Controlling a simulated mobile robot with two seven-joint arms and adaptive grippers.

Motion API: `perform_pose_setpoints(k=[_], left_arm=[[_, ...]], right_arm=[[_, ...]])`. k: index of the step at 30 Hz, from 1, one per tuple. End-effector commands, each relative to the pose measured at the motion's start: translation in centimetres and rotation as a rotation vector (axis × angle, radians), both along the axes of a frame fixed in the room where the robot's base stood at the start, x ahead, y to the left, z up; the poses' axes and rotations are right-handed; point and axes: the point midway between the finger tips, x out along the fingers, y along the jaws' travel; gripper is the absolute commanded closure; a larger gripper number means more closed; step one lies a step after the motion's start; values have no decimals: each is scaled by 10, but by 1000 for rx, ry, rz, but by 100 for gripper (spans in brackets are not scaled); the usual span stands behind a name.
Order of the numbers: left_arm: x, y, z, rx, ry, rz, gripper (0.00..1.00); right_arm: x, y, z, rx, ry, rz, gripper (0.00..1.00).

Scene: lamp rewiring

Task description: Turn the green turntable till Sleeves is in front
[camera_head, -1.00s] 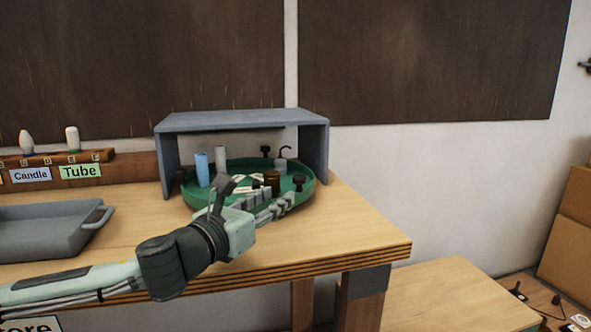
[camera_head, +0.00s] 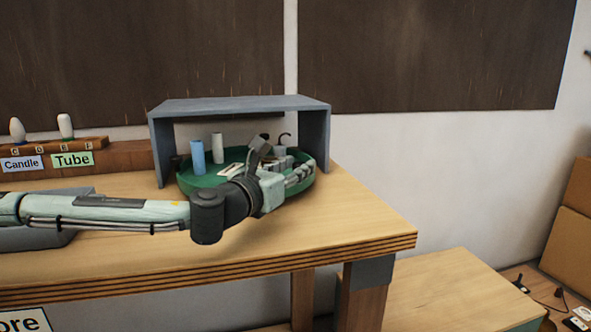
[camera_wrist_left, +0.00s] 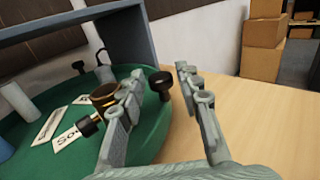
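The green turntable (camera_head: 200,187) sits under a grey shelf on the table and also shows in the left wrist view (camera_wrist_left: 155,125). It carries a blue cylinder (camera_head: 197,157), a white cylinder (camera_head: 218,148), a copper-brown ring-shaped part (camera_wrist_left: 104,94) and white labels. One label (camera_wrist_left: 68,134) shows "So" in the wrist view; no label reads Sleeves. A black knob (camera_wrist_left: 160,82) stands at the rim. My left gripper (camera_head: 306,172) is at the turntable's right side, open, its fingers on either side of the knob in the wrist view. Contact cannot be told. My right gripper is not in view.
The grey shelf (camera_head: 240,104) covers the turntable with its top and side walls. A grey tray (camera_head: 40,238) lies left, partly behind my arm. A wooden rack (camera_head: 125,155) with Candle and Tube labels stands behind. The table's front right is clear.

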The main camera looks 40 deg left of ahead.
Motion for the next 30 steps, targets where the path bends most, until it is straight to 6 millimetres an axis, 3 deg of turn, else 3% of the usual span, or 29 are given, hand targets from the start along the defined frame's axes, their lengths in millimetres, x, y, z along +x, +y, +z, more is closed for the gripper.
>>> perform_pose_setpoints(k=[8, 17, 30], left_arm=[[2, 0, 0, -1, 0, 1, 66], [2, 0, 0, 0, 0, 1, 100], [3, 0, -1, 1, 0, 9, 100]], right_arm=[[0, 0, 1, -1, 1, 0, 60], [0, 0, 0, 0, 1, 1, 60], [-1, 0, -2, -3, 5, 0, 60]])
